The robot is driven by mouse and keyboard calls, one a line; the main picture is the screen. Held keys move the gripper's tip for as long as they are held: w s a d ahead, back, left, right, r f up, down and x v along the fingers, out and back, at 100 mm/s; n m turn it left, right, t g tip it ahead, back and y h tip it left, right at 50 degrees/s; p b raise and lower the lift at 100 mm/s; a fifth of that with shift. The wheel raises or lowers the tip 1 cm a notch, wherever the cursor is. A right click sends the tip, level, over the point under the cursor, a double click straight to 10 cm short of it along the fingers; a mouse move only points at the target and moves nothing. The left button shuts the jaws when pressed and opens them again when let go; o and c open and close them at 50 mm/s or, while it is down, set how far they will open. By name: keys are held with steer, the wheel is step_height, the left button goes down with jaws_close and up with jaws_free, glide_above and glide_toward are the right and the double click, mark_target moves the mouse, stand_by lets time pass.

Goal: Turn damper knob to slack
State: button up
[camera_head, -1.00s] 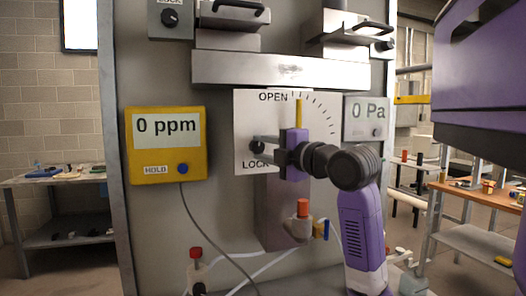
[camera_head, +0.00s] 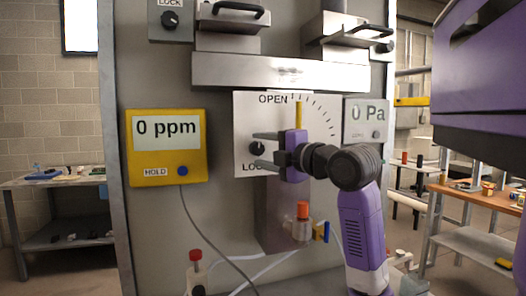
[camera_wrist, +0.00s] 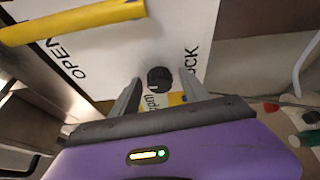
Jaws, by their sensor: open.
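A small black round knob (camera_head: 257,148) sits at the lower left of a white panel (camera_head: 243,106) marked OPEN at the top and LOCK at the bottom. In the wrist view the knob (camera_wrist: 159,78) has a ridged side, and the small text beside it is partly hidden. My gripper (camera_head: 265,150) is open in front of the panel, with one finger above the knob and one below it. In the wrist view my gripper (camera_wrist: 162,87) has its fingertips on either side of the knob, apart from it. I cannot tell the depth exactly.
A yellow lever (camera_head: 298,114) stands upright above my gripper, before the scale ticks. A yellow meter (camera_head: 195,150) reads 0 ppm at the left; a grey display (camera_head: 366,119) reads 0 Pa at the right. A red-orange capped valve (camera_head: 302,211) is below.

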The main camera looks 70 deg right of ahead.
steer(key=shift+s, duration=0.1)
steer(key=v, duration=0.7)
steer(key=shift+s+a+b, duration=0.15)
steer(key=shift+s+b, duration=0.1)
steer(key=shift+b, duration=0.2)
steer(key=shift+r, duration=0.1)
